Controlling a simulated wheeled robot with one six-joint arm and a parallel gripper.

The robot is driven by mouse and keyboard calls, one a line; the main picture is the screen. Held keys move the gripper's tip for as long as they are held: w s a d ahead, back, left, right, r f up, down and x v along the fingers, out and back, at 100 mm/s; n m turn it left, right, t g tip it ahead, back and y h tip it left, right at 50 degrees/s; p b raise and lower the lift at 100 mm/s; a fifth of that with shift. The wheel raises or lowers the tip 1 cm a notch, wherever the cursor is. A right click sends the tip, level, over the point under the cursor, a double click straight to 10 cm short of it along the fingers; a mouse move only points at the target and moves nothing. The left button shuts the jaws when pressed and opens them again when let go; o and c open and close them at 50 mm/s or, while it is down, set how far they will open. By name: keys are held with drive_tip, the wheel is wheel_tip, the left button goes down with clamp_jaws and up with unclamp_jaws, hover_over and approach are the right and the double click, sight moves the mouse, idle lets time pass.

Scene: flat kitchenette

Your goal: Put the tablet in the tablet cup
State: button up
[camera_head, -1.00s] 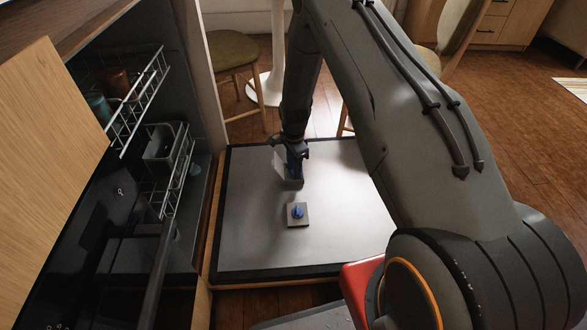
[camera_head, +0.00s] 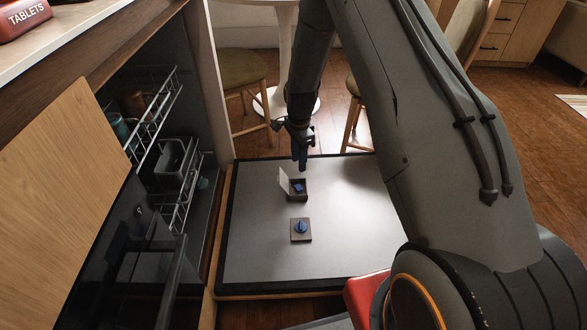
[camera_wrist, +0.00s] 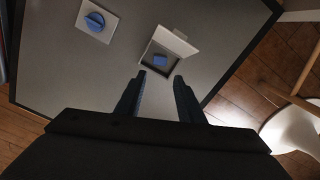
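The tablet is a small blue block (camera_head: 298,187) inside the tablet cup (camera_head: 305,195), a dark square recess on the lowered dishwasher door. The cup's pale lid (camera_head: 284,181) stands open, tilted up. In the wrist view the tablet (camera_wrist: 160,60) lies within the cup's walls, and the raised lid (camera_wrist: 174,40) is on its far side. My gripper (camera_head: 301,166) is above and behind the cup in the head view. In the wrist view my gripper (camera_wrist: 158,82) has its fingers apart with nothing between them, clear of the tablet.
A blue round knob (camera_head: 300,227) sits on a square plate nearer on the door (camera_head: 255,250). Wire racks (camera_head: 165,115) with cups are at left. A red box marked TABLETS (camera_head: 22,18) stands on the counter. Chairs (camera_head: 238,70) and a white table base are behind the door.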

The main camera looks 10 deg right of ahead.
drive_tip(key=s+a+r+n, duration=1)
drive_tip(key=s+a+r, duration=0.4)
drive_tip(key=a+r, duration=0.2)
drive_tip(key=s+a+r+n, duration=0.1)
drive_tip(key=s+r+n, duration=0.2)
drive_tip(key=s, duration=0.5)
drive_tip(key=s+a+r+n, duration=0.2)
drive_tip(key=s+n, duration=0.3)
drive_tip(key=s, duration=0.3)
drive_tip(key=s+a+r+n, duration=0.1)
drive_tip(key=s+r+n, duration=0.3)
drive_tip(key=s, duration=0.4)
drive_tip(key=shift+s+a+r+n+y, duration=0.2)
drive_tip(key=shift+s+n+y, duration=0.1)
drive_tip(key=shift+s, duration=0.05)
